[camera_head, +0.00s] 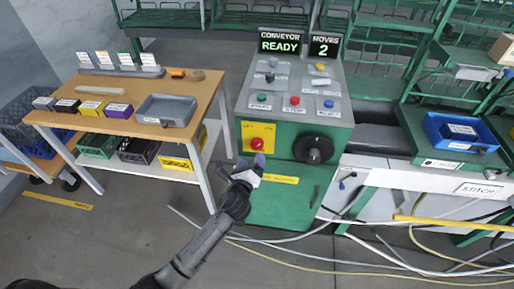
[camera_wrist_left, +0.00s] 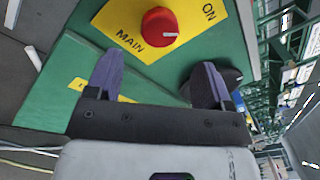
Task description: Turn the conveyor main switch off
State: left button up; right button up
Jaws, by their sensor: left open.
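The main switch is a red knob (camera_head: 257,144) on a yellow plate (camera_head: 246,132) on the front of the green conveyor console (camera_head: 285,210). In the left wrist view the red knob (camera_wrist_left: 160,26) carries a pale mark, and the yellow plate (camera_wrist_left: 135,37) reads MAIN and ON. The knob's exact setting is hard to tell. My left gripper (camera_head: 250,164) is just below the knob, with nothing held. In the wrist view its two purple fingers (camera_wrist_left: 158,64) stand apart, with the knob beyond and between them. My right gripper is out of view.
A black handwheel (camera_head: 313,150) sits close right of the switch. The console top has several buttons and displays reading CONVEYOR READY (camera_head: 280,42) and MOVES 2 (camera_head: 326,46). A wooden bench (camera_head: 110,119) stands left. Cables (camera_head: 330,264) lie on the floor.

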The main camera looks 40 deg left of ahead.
aim_at(257, 147)
pick_arm(q)
jog(key=b+x, duration=0.1)
jog(key=x, duration=0.6)
jog(key=shift+w+a+b, duration=0.1)
jog(key=shift+w+b, duration=0.15)
jog(key=shift+b, duration=0.1)
jog(key=shift+c, duration=0.3)
jog(key=c, duration=0.8)
jog(key=shift+c, duration=0.2)
